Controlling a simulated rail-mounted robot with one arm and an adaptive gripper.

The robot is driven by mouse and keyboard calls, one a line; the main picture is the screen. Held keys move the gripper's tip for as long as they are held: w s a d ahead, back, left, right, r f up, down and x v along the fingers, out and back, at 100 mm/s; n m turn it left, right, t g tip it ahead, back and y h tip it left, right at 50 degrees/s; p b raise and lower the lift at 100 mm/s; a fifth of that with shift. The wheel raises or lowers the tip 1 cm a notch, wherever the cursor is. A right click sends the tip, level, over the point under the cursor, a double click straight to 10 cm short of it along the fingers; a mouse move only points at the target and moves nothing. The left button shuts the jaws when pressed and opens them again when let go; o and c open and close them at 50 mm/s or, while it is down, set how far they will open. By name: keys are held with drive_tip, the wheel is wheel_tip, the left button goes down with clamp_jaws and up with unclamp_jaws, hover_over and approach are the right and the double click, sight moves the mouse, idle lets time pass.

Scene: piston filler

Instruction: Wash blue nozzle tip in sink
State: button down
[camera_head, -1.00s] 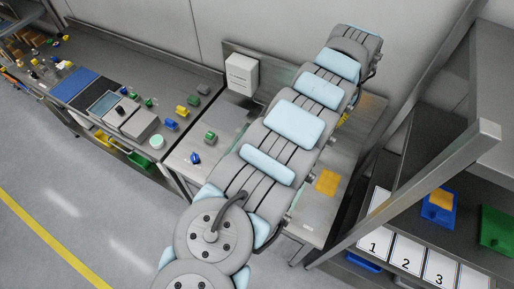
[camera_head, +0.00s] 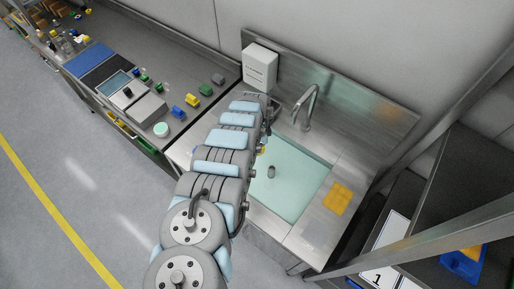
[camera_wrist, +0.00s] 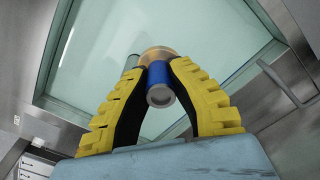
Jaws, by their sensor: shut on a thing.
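The sink (camera_head: 318,196) is a square steel basin, pale green inside, right of my arm in the head view. In the wrist view the sink (camera_wrist: 85,45) lies beyond the fingers. My gripper (camera_wrist: 158,70), with yellow ribbed fingers, is shut on the blue nozzle tip (camera_wrist: 159,76). The tip is a blue cylinder with a round grey end toward the camera and a tan, rounded part at its far end. In the head view my arm mostly hides the gripper and tip, which are near the sink's left side.
A small grey cylinder (camera_head: 271,171) is within the sink. A curved steel faucet (camera_head: 308,104) stands behind the basin. A yellow-orange pad (camera_head: 338,198) lies right of it. A white box (camera_head: 260,67) is at the back left. Blocks and a scale (camera_head: 141,106) stand on the left bench.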

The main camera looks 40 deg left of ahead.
drive_tip(key=f, duration=0.1)
drive_tip(key=s+a+f, duration=0.1)
drive_tip(key=f, duration=0.1)
drive_tip(key=shift+s+a+m, duration=0.25)
drive_tip(key=shift+m, duration=0.05)
wheel_tip(320, 180, down, 15)
drive_tip(key=b, duration=1.4)
drive_tip(key=shift+s+p, duration=0.4)
drive_tip(key=shift+p, duration=0.3)
drive_tip(key=shift+s, duration=0.25)
drive_tip(key=shift+w+f, duration=0.1)
drive_tip(key=shift+w, duration=0.15)
drive_tip(key=shift+w+b, duration=0.15)
drive_tip(key=shift+b, duration=0.2)
drive_tip(key=shift+w+b, duration=0.2)
drive_tip(key=shift+b, duration=0.1)
drive_tip(key=shift+w+b, duration=0.65)
drive_tip(key=shift+b, duration=0.3)
